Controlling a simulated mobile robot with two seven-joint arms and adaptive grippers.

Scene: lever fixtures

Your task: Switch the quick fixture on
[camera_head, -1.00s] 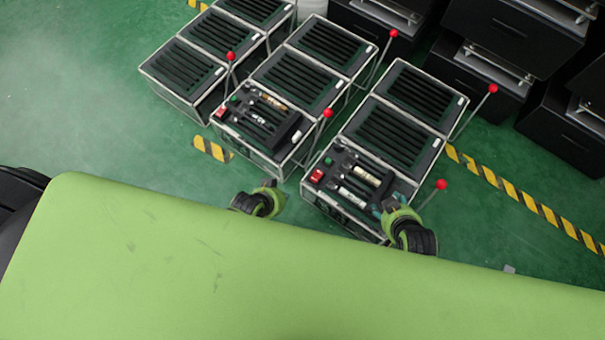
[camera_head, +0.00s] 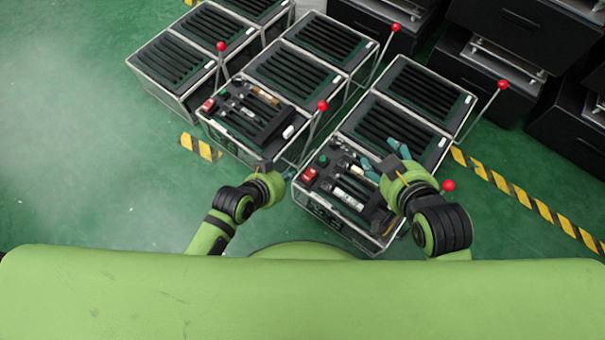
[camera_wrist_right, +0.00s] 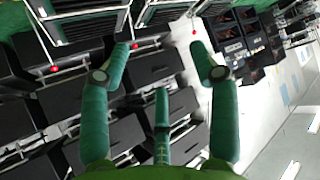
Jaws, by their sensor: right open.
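Several black box fixtures with lever rods tipped by red balls stand on the floor. The near right fixture (camera_head: 318,213) has a red switch (camera_head: 309,175), a green button (camera_head: 323,160) and white cylinders on top. Its lever's red ball (camera_head: 449,185) shows just right of my right wrist; my arm hides the rod's lower part. My right gripper (camera_head: 385,160) is above this fixture, open and empty, its teal fingers spread; they also show in the right wrist view (camera_wrist_right: 160,65). My left gripper (camera_head: 285,174) is at this fixture's left side; its finger opening is unclear.
A second fixture (camera_head: 240,143) stands to the left, with its lever's red ball (camera_head: 322,106) upright at its right side. Black cabinets (camera_head: 520,40) stand at the back right. Yellow-black floor tape (camera_head: 520,200) runs at right. Green floor is open at left.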

